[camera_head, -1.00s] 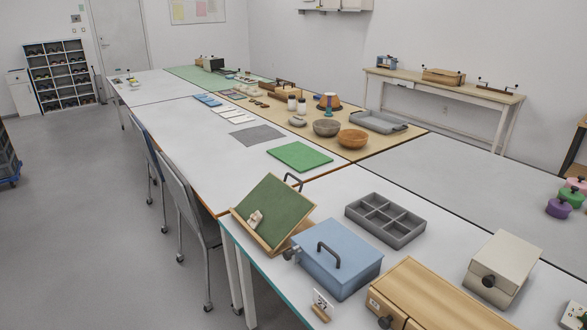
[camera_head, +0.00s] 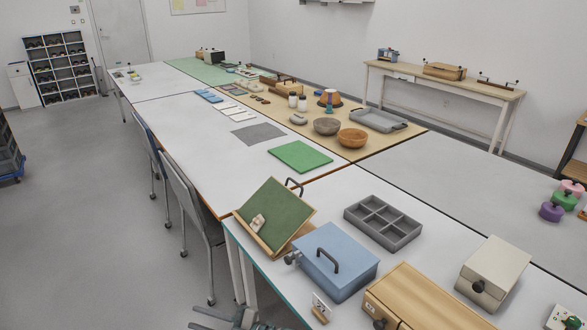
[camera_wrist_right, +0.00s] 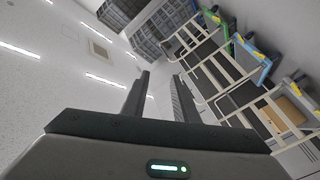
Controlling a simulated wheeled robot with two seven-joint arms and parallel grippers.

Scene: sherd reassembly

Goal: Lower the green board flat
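The green board (camera_head: 283,212) has a wooden frame and stands tilted up on a wooden base at the near left table's left end. A small cream piece (camera_head: 258,222) sits at its lower edge. A black handle (camera_head: 294,187) shows behind its top edge.
A blue lidded box (camera_head: 335,262) stands close to the right of the board. A grey divided tray (camera_head: 383,222), a wooden box (camera_head: 425,300) and a cream box (camera_head: 492,272) stand farther right. A flat green mat (camera_head: 300,156) lies behind. Chairs (camera_head: 193,200) stand at the left.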

